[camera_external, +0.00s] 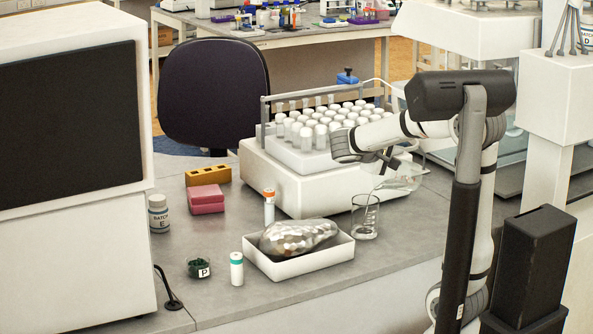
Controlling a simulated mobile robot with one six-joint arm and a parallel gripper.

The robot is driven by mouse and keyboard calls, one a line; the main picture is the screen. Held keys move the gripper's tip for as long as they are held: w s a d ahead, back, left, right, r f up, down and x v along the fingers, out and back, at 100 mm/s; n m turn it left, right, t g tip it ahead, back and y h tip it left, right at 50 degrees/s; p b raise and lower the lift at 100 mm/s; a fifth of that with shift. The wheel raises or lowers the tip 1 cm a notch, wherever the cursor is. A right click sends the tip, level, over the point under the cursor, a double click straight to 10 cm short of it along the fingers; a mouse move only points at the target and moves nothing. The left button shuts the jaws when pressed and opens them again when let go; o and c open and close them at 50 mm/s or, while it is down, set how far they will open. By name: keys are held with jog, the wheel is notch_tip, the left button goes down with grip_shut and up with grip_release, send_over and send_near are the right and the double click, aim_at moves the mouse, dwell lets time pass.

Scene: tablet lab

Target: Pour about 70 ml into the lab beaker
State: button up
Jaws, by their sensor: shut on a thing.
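The lab beaker (365,218) is clear glass and stands upright on the grey bench, just right of a white tray. My gripper (385,163) is shut on a clear glass vessel (402,179), above and slightly right of the beaker. The vessel looks tilted, with its lower left end near and above the beaker's rim. My arm and the vessel's transparency partly hide the grip. Whether liquid is flowing, and the level in the beaker, are too small to tell.
The white tray (300,270) holds a shiny silvery bag. A rack of white-capped tubes (320,155) sits on a machine behind the beaker. An orange-capped vial (269,207), a teal-capped vial (237,269) and a small dark-filled pot (198,267) stand leftward.

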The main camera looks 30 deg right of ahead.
jog(key=shift+a+r+h, duration=0.1)
jog(key=shift+a+h, duration=0.3)
jog(key=shift+d+r, duration=0.1)
jog(key=shift+d, duration=0.05)
jog(key=d+f+y, duration=0.1)
jog(key=d+y, duration=0.1)
jog(key=y, duration=0.1)
jog(key=shift+s+d+f+m, duration=0.15)
jog(key=shift+d+f+m, duration=0.15)
jog(key=shift+f+m, duration=0.1)
jog(key=shift+d+f+y, duration=0.2)
jog(key=shift+y, duration=0.2)
jog(key=shift+f, duration=0.1)
jog(key=shift+d+r+y+p, duration=0.3)
jog(key=shift+d+y+p, duration=0.1)
jog(key=shift+y+p, duration=0.35)
jog(key=shift+f, duration=0.1)
jog(key=shift+d+f+y, duration=0.1)
jog(key=shift+f+y, duration=0.2)
jog(key=shift+y, duration=0.05)
